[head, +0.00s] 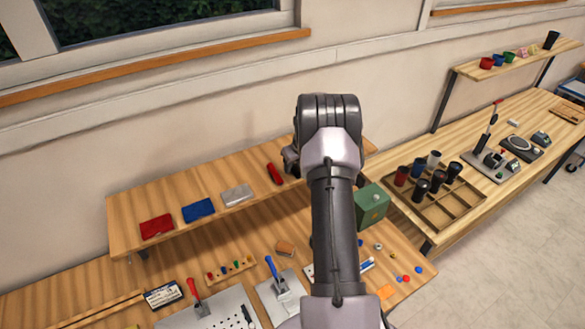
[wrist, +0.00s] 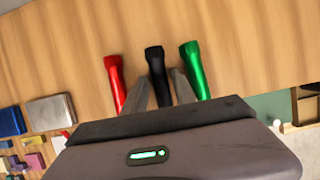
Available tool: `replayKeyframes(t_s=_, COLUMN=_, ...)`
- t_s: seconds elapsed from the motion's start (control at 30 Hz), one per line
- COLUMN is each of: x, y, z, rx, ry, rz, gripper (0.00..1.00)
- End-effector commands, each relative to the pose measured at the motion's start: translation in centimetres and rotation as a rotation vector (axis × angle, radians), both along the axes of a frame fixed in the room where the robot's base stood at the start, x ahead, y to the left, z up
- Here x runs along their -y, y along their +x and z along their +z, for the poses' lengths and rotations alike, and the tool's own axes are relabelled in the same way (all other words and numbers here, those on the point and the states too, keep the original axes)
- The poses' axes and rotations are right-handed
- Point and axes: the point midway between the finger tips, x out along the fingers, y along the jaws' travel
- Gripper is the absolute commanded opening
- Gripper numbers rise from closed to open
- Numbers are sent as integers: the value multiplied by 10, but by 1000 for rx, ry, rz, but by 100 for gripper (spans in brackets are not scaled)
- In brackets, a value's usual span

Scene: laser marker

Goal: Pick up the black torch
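The black torch (wrist: 157,72) lies on the wooden shelf in the wrist view, between the red torch (wrist: 115,78) and the green torch (wrist: 193,68). My gripper (wrist: 158,76) is open, with one grey finger on each side of the black torch. The fingers reach into the gaps beside the red and green torches. I cannot tell whether the fingers are down at the torch's height. The torch's lower end is hidden behind my gripper body. In the head view the red torch (head: 274,173) shows, while my arm hides the black and green ones.
The shelf (head: 125,212) also holds a red case (head: 157,227), a blue case (head: 198,210) and a silver case (head: 237,195) to the left. A green box (head: 371,205) stands right of my arm. A compartment tray (head: 455,205) with several dark cylinders lies further right.

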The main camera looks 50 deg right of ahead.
Motion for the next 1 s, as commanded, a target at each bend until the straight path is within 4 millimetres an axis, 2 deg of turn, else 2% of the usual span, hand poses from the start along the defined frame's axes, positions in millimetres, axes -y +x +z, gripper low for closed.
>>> replayKeyframes(t_s=0.03, x=0, y=0, z=0, rx=0, ry=0, rz=0, gripper=21)
replayKeyframes(t_s=0.13, x=0, y=0, z=0, rx=0, ry=0, rz=0, gripper=2)
replayKeyframes(t_s=0.17, x=0, y=0, z=0, rx=0, ry=0, rz=0, gripper=0)
replayKeyframes(t_s=0.53, x=0, y=0, z=3, rx=1, ry=-2, rz=1, gripper=0)
replayKeyframes(t_s=0.67, x=0, y=0, z=15, rx=0, ry=-2, rz=1, gripper=0)
replayKeyframes(t_s=0.8, x=1, y=0, z=38, rx=2, ry=-3, rz=0, gripper=0)
replayKeyframes(t_s=1.0, x=-31, y=-32, z=39, rx=1, ry=-1, rz=1, gripper=0)
